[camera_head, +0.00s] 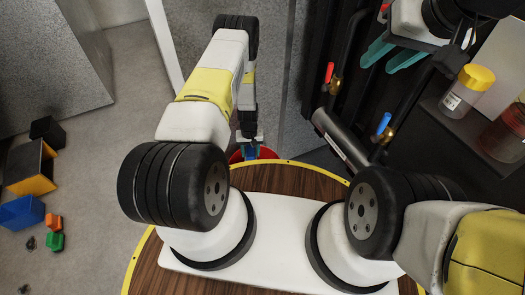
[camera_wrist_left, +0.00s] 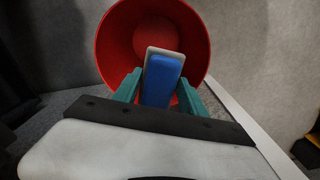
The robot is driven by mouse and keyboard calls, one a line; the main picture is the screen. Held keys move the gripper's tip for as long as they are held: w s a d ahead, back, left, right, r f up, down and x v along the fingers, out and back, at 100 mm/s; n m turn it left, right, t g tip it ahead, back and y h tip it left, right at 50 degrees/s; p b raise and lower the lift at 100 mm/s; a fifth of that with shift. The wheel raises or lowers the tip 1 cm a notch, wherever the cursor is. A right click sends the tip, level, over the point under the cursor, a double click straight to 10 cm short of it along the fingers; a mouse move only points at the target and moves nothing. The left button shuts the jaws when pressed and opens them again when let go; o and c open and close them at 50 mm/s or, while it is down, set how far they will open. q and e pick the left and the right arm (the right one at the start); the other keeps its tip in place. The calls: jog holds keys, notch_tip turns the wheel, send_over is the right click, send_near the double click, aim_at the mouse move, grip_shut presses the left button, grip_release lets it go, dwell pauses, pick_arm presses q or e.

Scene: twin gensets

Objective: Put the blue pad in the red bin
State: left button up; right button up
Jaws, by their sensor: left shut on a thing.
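In the left wrist view my left gripper (camera_wrist_left: 157,98) is shut on the blue pad (camera_wrist_left: 162,80), a blue block with a pale grey backing, held between the teal fingers. The round red bin (camera_wrist_left: 115,45) opens behind the pad, and the pad overlaps its opening in the picture. I cannot tell how deep the pad is relative to the rim. In the head view the left gripper (camera_head: 249,146) is small and partly hidden, with the red bin (camera_head: 236,157) partly showing around it. My right gripper (camera_head: 378,66) has its two teal fingers apart, empty, at the upper right.
Blue, green and orange blocks and bins lie on the floor at left, including a blue box (camera_head: 21,212). A shelf at right holds a yellow-capped jar (camera_head: 467,88). Pipes with red and blue valve handles (camera_head: 383,124) stand near the right gripper.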

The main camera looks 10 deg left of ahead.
pick_arm(q)
notch_tip(320, 180, down, 6)
jog(key=shift+s+r, duration=0.1)
jog(key=shift+r, duration=0.15)
jog(key=o, duration=1.3)
jog(key=shift+c, duration=0.2)
notch_tip(320, 180, up, 8)
jog(key=shift+f, duration=0.1)
